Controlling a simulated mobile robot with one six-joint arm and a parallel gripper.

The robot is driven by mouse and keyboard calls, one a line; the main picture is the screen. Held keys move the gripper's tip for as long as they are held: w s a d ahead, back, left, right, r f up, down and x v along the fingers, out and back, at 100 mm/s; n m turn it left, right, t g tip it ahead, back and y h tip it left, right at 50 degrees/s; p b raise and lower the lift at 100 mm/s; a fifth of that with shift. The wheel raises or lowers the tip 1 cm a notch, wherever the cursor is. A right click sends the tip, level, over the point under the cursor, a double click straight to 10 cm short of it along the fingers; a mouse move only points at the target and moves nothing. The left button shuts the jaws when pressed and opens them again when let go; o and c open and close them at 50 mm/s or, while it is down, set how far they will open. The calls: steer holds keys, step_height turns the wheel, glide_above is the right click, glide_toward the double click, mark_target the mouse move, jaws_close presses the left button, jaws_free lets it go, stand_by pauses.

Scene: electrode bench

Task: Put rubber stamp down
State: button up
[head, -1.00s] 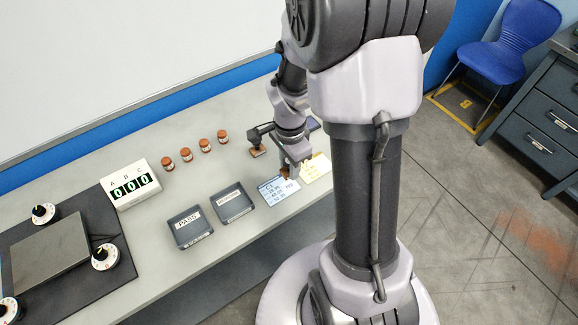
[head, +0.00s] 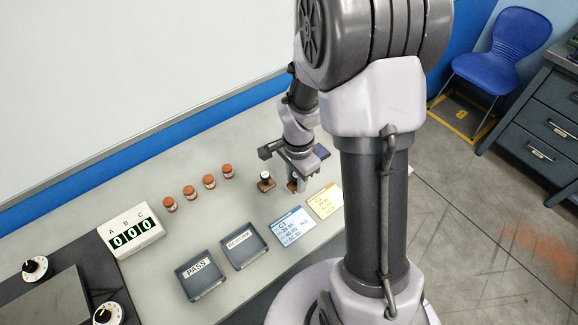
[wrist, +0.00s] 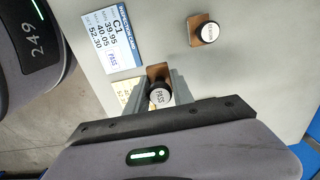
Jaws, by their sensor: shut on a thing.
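My gripper (head: 293,186) is shut on a rubber stamp with a brown block and a round knob marked PASS (wrist: 158,96). In the head view it is low over the grey bench, behind the cards; I cannot tell whether the block touches the bench. A second stamp (head: 266,183) stands upright just left of my gripper; it also shows in the wrist view (wrist: 206,31), apart from the held one. The white and blue C1 card (wrist: 112,38) carries a PASS mark in the wrist view. It lies in front of my gripper in the head view (head: 292,229).
A yellow card (head: 324,201) lies right of C1. Dark trays marked PASS (head: 201,287) and another label (head: 244,257) sit to the left. Several brown-capped jars (head: 190,193) and a counter box (head: 134,230) stand further left.

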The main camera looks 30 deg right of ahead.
steer(key=w, duration=0.4)
steer(key=w+d, duration=0.1)
steer(key=w, duration=0.2)
steer(key=shift+f+b, duration=0.3)
steer(key=shift+f, duration=0.1)
steer(key=shift+w+f+b, duration=0.3)
steer(key=shift+f+b, duration=0.1)
steer(key=shift+f, duration=0.5)
steer(key=shift+w+f+b, duration=0.25)
steer(key=shift+f+b, duration=0.15)
steer(key=shift+f, duration=0.5)
steer(key=shift+f, duration=0.2)
steer(key=o, duration=1)
steer(key=shift+o, duration=0.2)
steer(key=shift+r, duration=0.1)
